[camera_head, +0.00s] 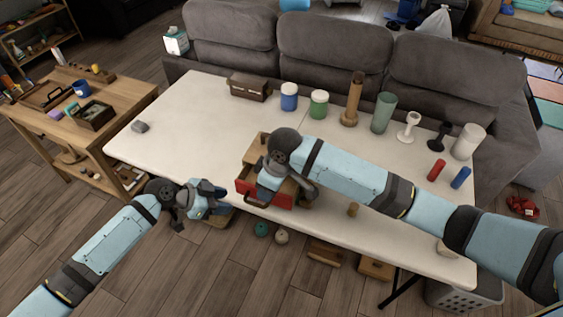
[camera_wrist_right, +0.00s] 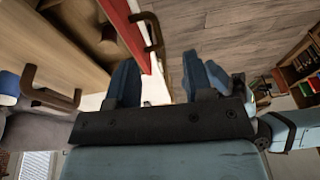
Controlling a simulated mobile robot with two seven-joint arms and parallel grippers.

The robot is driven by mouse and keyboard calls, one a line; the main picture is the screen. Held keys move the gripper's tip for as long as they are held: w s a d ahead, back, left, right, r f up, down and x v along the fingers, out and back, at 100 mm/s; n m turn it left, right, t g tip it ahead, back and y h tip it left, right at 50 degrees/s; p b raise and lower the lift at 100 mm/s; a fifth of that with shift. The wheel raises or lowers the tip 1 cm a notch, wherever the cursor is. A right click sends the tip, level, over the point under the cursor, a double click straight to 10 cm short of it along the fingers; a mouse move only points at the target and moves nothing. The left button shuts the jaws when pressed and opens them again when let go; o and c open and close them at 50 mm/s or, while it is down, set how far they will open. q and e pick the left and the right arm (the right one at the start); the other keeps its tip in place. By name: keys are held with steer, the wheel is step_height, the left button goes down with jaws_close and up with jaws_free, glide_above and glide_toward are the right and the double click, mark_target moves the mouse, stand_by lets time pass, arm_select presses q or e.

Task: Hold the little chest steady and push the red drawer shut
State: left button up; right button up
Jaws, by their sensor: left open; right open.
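The little wooden chest (camera_head: 254,148) stands near the front edge of the white table, largely hidden behind my right arm. Its red drawer (camera_head: 283,199) faces the front edge and appears pulled out. The red drawer front (camera_wrist_right: 127,22) and its brown handle (camera_wrist_right: 152,33) also show in the right wrist view, beside the chest's wood (camera_wrist_right: 55,45). My right gripper (camera_wrist_right: 162,88) is open, its fingers close to the drawer front; contact cannot be told. My left gripper (camera_head: 226,196) is open and empty at the table's front edge, left of the drawer.
Jars, a wooden mill (camera_head: 353,100), a green glass (camera_head: 383,113) and candlesticks line the table's back. A dark box (camera_head: 249,88) stands back left, a grey lump (camera_head: 140,127) far left. Red (camera_head: 436,170) and blue (camera_head: 461,178) cylinders lie right. The table's left part is mostly clear.

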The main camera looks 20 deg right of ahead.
mark_target(281, 194)
steer(key=w+d+r+g+h, duration=0.1)
steer(key=w+d+r+h, duration=0.2)
steer(key=d+r, duration=0.15)
steer(key=f, duration=1.3)
steer(key=shift+s+a+f, duration=0.1)
steer(key=shift+a+f, duration=0.15)
steer(key=shift+a, duration=0.05)
steer(key=shift+c, duration=0.2)
jaws_close()
